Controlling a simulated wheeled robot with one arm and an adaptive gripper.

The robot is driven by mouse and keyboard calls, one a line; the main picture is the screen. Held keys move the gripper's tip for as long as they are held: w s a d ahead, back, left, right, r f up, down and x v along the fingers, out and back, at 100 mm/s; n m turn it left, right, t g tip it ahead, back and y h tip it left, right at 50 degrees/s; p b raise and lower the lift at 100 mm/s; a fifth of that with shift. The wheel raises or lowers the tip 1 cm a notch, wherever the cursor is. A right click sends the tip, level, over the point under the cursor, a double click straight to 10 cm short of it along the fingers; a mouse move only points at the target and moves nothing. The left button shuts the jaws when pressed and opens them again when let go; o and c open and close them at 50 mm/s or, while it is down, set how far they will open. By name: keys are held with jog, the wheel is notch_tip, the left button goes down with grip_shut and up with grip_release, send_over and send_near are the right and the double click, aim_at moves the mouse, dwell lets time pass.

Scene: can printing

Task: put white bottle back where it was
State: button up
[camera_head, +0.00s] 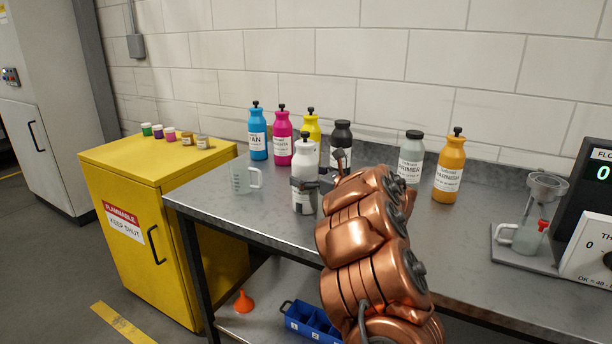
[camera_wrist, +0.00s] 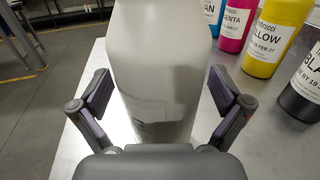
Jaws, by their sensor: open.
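The white bottle (camera_head: 304,165) with a black cap stands upright on the metal table, in front of the row of coloured bottles. It fills the middle of the wrist view (camera_wrist: 158,70). My gripper (camera_head: 316,185) is at the bottle, and in the wrist view its two fingers (camera_wrist: 160,92) are spread on either side of it. A gap shows between each finger pad and the bottle, so the gripper is open around it. The bottle's lower front is partly hidden by the gripper in the head view.
Cyan (camera_head: 258,136), magenta (camera_head: 283,140), yellow (camera_head: 311,129) and black (camera_head: 341,140) bottles stand behind. Grey (camera_head: 411,158) and orange (camera_head: 449,168) bottles stand farther right. A clear beaker (camera_head: 241,178) is close on the left. A flow cup stand (camera_head: 526,240) is at the right.

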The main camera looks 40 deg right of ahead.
jog(key=s+d+b, duration=0.1)
jog(key=s+b, duration=0.1)
jog(key=s, duration=1)
jog(key=shift+r, duration=0.15)
